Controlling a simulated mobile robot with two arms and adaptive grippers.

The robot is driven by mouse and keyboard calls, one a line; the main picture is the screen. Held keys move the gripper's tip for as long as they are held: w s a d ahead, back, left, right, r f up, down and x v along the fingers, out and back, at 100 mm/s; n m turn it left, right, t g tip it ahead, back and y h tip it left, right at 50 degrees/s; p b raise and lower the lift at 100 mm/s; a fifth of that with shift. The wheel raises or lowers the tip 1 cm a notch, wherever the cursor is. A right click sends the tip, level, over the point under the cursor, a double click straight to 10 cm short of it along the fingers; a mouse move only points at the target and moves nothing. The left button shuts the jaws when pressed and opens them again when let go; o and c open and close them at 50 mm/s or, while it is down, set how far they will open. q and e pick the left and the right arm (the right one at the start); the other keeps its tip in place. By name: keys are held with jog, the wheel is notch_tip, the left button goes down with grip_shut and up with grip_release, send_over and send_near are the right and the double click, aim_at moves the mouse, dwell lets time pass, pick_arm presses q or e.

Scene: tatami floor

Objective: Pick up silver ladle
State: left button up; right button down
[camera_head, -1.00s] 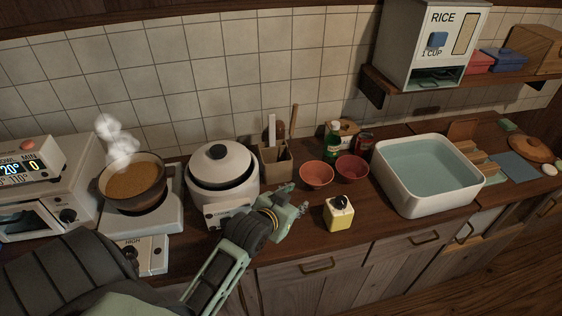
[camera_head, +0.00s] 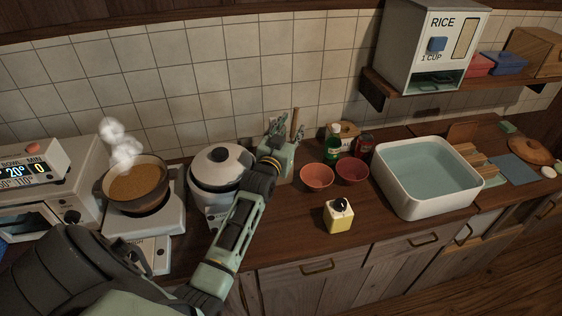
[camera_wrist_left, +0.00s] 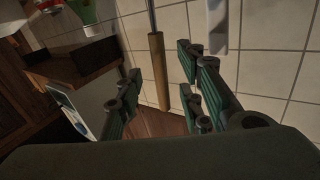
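My left gripper (camera_head: 284,131) is in front of the wall at the utensil holder (camera_head: 287,174), which its hand largely hides in the head view. In the left wrist view its green ribbed fingers (camera_wrist_left: 158,72) are spread apart. A tool with a thin metal shaft and a wooden handle (camera_wrist_left: 157,80) shows between them, with no clear contact. This may be the silver ladle; its head is out of view, so I cannot be sure. A white flat utensil (camera_wrist_left: 217,22) is right of it. My right gripper is not in view.
A lidded white rice cooker (camera_head: 221,166) is left of the holder, and a steaming pot (camera_head: 136,187) is farther left. Two red bowls (camera_head: 317,177), a green bottle (camera_head: 333,142) and a yellow container (camera_head: 339,217) are right. A water-filled white basin (camera_head: 428,198) is farther right.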

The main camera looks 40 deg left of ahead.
aim_at(293, 126)
pick_arm(q)
jog(key=shift+x, duration=1.55)
jog(key=shift+r, duration=0.1)
jog(key=shift+s, duration=0.1)
jog(key=shift+c, duration=0.4)
grip_shut()
